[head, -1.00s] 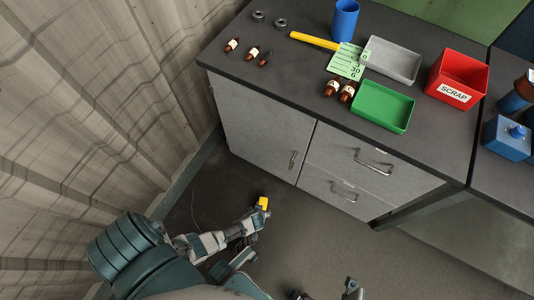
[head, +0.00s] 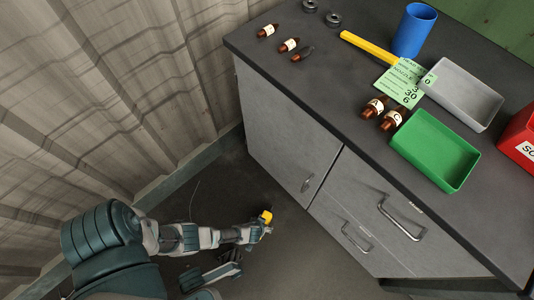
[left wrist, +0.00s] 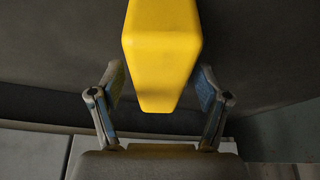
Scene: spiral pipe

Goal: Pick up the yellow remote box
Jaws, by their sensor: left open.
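The yellow remote box (head: 266,216) shows low in the head view, in front of the cabinet and above the dark floor. My left arm reaches to it from the left, with the left gripper (head: 261,229) right at it. In the left wrist view the yellow box (left wrist: 162,45) hangs down from the top edge, and its narrower lower end sits between the two open fingers of my left gripper (left wrist: 160,84). A gap shows on each side, so the fingers look apart from it. The upper part of the box is cut off.
A grey cabinet (head: 290,140) with a dark top stands close behind the box. On top are a green tray (head: 437,150), a grey tray (head: 462,92), a blue cup (head: 414,30), a yellow bar (head: 369,46) and small brown bottles. A corrugated wall (head: 100,100) rises on the left.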

